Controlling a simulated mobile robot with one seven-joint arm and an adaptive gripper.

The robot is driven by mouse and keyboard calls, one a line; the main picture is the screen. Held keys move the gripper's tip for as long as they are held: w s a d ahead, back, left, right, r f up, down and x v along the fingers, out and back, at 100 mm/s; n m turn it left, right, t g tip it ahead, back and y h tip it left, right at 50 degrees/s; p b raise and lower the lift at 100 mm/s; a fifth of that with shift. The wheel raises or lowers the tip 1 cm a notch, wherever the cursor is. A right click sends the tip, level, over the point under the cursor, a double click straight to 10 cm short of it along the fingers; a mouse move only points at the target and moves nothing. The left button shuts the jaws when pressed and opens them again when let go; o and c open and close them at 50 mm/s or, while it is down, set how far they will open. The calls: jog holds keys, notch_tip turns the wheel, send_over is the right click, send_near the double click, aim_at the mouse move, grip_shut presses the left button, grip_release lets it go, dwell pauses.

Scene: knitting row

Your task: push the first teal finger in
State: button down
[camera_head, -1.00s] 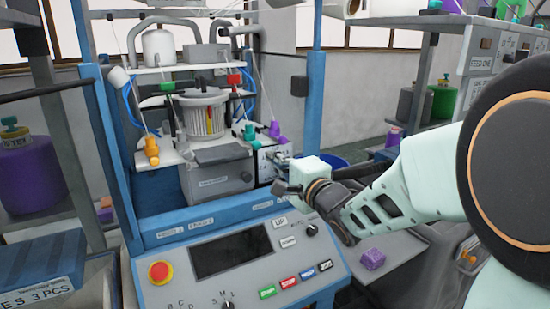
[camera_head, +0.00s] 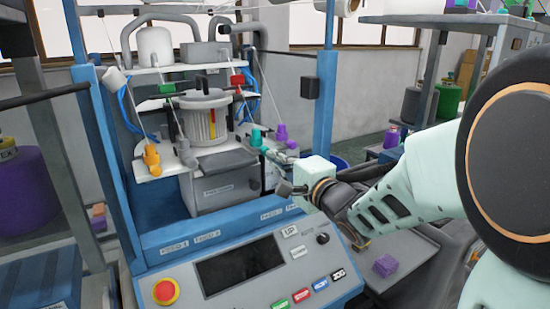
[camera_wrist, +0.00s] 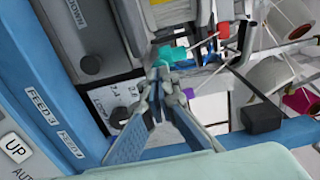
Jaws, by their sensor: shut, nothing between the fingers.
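A teal piece (camera_head: 256,138) stands at the right edge of the machine's white table, left of a purple one. I cannot tell whether it is the first teal finger. Teal also shows in the wrist view (camera_wrist: 172,54), just past my fingertips. My gripper (camera_head: 270,153) reaches in from the right at the table's right edge. Its fingers are shut and empty, and the tips (camera_wrist: 162,76) lie close to the teal in the wrist view. I cannot tell whether they touch it. The fingertips are small and partly merge with the machine parts in the head view.
A purple cone (camera_head: 281,133) stands close right of the teal. The ribbed drum (camera_head: 205,118) and a yellow-orange cone (camera_head: 152,160) are on the left. A blue post (camera_head: 325,95) rises behind my gripper. The control panel (camera_head: 240,268) with a red button lies below.

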aim_at(256, 143)
jog(key=shift+w+a, duration=0.15)
jog(key=shift+w, duration=0.05)
dwell(0.5)
jog(key=x, duration=0.3)
jog(key=shift+w+a, duration=0.15)
jog(key=shift+w, duration=0.1)
jog(key=shift+r, duration=0.1)
